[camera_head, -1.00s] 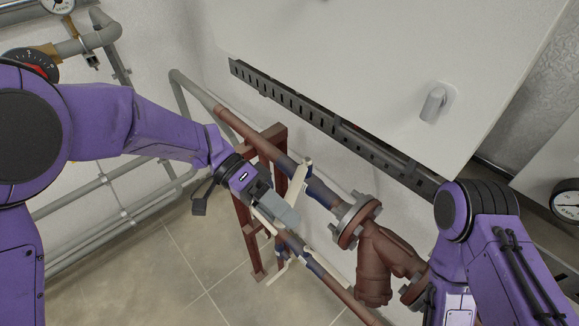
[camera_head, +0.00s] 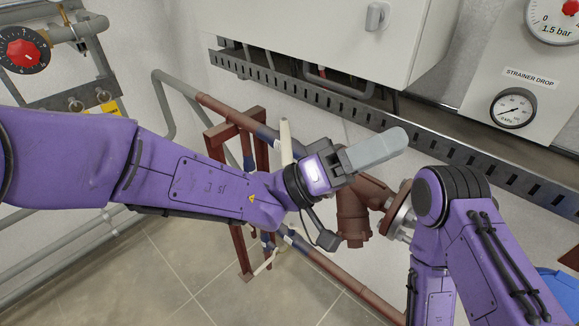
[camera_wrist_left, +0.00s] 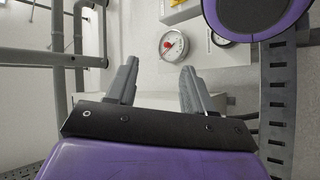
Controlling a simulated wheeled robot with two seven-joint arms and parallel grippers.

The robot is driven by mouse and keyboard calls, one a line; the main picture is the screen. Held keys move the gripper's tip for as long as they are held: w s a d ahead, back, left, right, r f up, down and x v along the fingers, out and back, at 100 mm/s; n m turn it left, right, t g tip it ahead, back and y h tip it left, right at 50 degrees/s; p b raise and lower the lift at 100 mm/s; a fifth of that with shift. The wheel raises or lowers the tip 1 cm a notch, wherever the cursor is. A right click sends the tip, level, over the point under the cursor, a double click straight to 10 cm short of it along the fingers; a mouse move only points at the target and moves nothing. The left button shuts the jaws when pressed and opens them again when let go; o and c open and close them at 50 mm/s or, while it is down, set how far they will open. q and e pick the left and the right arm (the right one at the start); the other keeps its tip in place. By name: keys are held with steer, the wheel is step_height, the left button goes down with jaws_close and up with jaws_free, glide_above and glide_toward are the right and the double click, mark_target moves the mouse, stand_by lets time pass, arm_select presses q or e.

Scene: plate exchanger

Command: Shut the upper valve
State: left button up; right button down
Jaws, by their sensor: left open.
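The upper valve's cream lever (camera_head: 286,142) stands steeply across the upper pipe in the head view, just left of my left gripper's body. Its lower part is hidden behind my wrist. My left gripper (camera_head: 392,144) points right, in front of the brown pipe fitting, with its fingers past the lever in the picture. The left wrist view shows its two grey fingers (camera_wrist_left: 160,85) spread apart with nothing between them. The lower valve's cream lever (camera_head: 266,263) is below my left forearm. My right arm is at the right; its gripper does not show.
A slotted dark rail (camera_head: 290,85) runs below the white cabinet (camera_head: 330,30). A brown flanged fitting (camera_head: 353,215) sits behind my left gripper. A red pipe stand (camera_head: 238,245) holds the pipes. Gauges hang on the right. The tiled floor (camera_head: 180,270) is open at the lower left.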

arm_select(q)
steer(key=w+a+f+n+t+y+b, duration=0.15)
steer(key=w+n+t+y, duration=0.45)
steer(key=t, duration=0.9)
steer(key=n+t+y, duration=0.2)
steer(key=t+y, duration=0.1)
steer(key=y, duration=1.5)
glide_toward(287, 149)
steer(key=shift+w+a+f, duration=0.15)
steer(key=shift+w+f, duration=0.1)
steer(key=shift+f, duration=0.1)
steer(key=w, duration=0.1)
steer(key=w+p, duration=0.1)
steer(key=w, duration=0.1)
steer(key=shift+w+r, duration=0.3)
steer(key=shift+r, duration=0.05)
steer(key=w+p, duration=0.1)
steer(key=w, duration=0.4)
steer(key=shift+w+f, duration=0.15)
steer(key=shift+f, duration=0.05)
steer(key=shift+w, duration=0.45)
steer(key=shift+s, duration=0.1)
arm_select(e)
steer(key=shift+w+a+f, duration=0.15)
steer(key=shift+w+f, duration=0.05)
steer(key=shift+w, duration=0.4)
